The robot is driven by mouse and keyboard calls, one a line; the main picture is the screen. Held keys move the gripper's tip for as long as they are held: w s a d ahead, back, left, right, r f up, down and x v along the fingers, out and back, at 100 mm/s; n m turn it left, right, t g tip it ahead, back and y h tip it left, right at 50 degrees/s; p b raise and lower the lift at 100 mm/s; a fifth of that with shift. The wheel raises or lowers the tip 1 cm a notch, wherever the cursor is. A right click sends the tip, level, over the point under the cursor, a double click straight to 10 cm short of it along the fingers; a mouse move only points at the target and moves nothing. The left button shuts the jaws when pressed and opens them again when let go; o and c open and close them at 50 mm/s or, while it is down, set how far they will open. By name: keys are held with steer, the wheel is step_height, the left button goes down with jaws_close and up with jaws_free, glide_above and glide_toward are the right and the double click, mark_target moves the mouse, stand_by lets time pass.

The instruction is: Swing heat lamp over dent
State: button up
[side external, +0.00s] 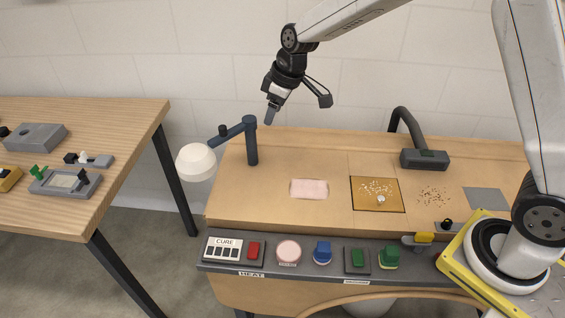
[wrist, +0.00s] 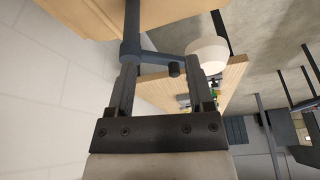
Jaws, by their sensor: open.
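The heat lamp has a white shade (side external: 196,162) on a dark blue swing arm (side external: 236,129) with a small dark knob (side external: 223,130). Its upright post (side external: 252,148) stands at the bench's left end, and the shade hangs out past the bench's left edge. In the wrist view the shade (wrist: 207,54) is beyond the right finger and the knob (wrist: 174,69) shows between the fingers. My gripper (side external: 269,117) is open and empty, just right of the post top; it also shows in the wrist view (wrist: 161,68). A pale pink patch (side external: 309,189) lies right of the post; no dent can be made out.
A gold square (side external: 365,204) with pale bits, scattered brown bits (side external: 433,195) and a dark hooked-neck device (side external: 424,159) are further right. A panel of coloured buttons (side external: 330,259) runs along the front. A wooden table (side external: 100,115) stands left, across a gap.

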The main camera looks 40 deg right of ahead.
mark_target(223, 126)
steer(key=w+a+n+y, duration=0.1)
steer(key=w+a+n, duration=0.2)
steer(key=w+a, duration=0.2)
steer(key=w+r, duration=0.1)
steer(key=w, duration=0.2)
steer(key=shift+a+n+y, duration=0.3)
steer(key=shift+a, duration=0.05)
steer(key=shift+w+f, duration=0.1)
steer(key=shift+x, duration=3.85)
jaws_close()
